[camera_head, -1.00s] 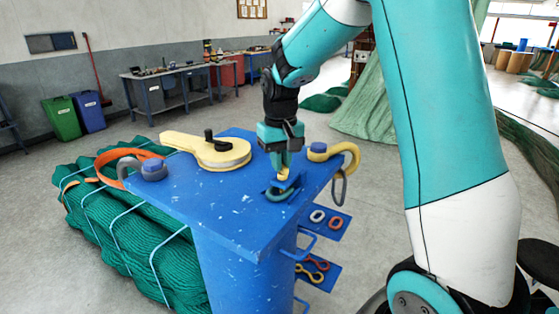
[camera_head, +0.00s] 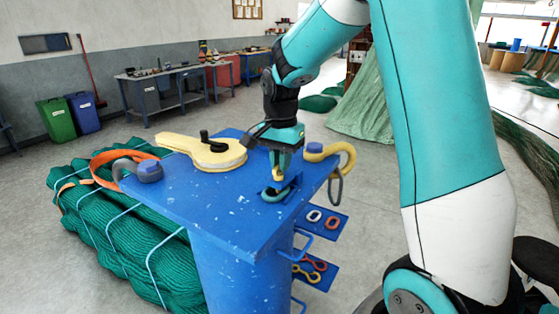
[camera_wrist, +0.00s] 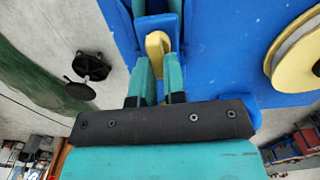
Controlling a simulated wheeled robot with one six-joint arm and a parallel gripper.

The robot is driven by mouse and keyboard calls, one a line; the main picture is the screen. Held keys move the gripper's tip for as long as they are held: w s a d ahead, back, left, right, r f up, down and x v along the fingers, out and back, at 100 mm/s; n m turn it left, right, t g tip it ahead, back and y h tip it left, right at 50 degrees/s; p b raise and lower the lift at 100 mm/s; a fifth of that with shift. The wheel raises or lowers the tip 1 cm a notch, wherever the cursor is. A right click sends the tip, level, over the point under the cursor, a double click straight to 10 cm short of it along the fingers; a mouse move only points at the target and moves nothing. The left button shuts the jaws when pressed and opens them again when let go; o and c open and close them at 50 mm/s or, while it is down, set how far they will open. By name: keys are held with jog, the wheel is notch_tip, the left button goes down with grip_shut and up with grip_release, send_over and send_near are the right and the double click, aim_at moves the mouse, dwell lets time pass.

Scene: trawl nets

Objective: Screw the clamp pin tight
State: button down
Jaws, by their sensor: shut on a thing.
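My gripper (camera_head: 279,175) points straight down over the blue table's right part. Its teal fingers are shut on the yellow clamp pin (camera_wrist: 157,44), whose flat head shows between the fingertips in the wrist view. The pin also shows in the head view (camera_head: 278,174), just above a blue bracket with a dark teal shackle (camera_head: 272,196) lying at its foot. The pin's lower end and any thread are hidden, so I cannot tell how deep it sits.
The blue table (camera_head: 225,210) also carries a cream pulley block (camera_head: 205,152), a grey shackle (camera_head: 140,170) at left and a yellow hook (camera_head: 340,155) at right. Small side trays (camera_head: 318,218) hold coloured links. A green net bundle (camera_head: 110,225) lies beside the table.

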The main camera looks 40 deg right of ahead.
jog(key=m, duration=0.4)
jog(key=shift+s+d+r+m, duration=0.1)
jog(key=shift+r+m, duration=0.1)
jog(key=shift+m, duration=0.1)
jog(key=m, duration=0.4)
jog(key=shift+s+m, duration=0.15)
jog(key=shift+m, duration=0.15)
jog(key=m, duration=0.4)
jog(key=shift+s+a+m, duration=0.2)
jog(key=shift+m, duration=0.1)
jog(key=m, duration=0.4)
jog(key=shift+s+a+m, duration=0.1)
jog(key=shift+a+m, duration=0.1)
jog(key=shift+m, duration=0.1)
jog(key=c, duration=1.2)
grip_release()
jog(key=shift+s+f, duration=0.1)
notch_tip(320, 180, up, 18)
jog(key=b, duration=0.3)
jog(key=shift+f, duration=0.25)
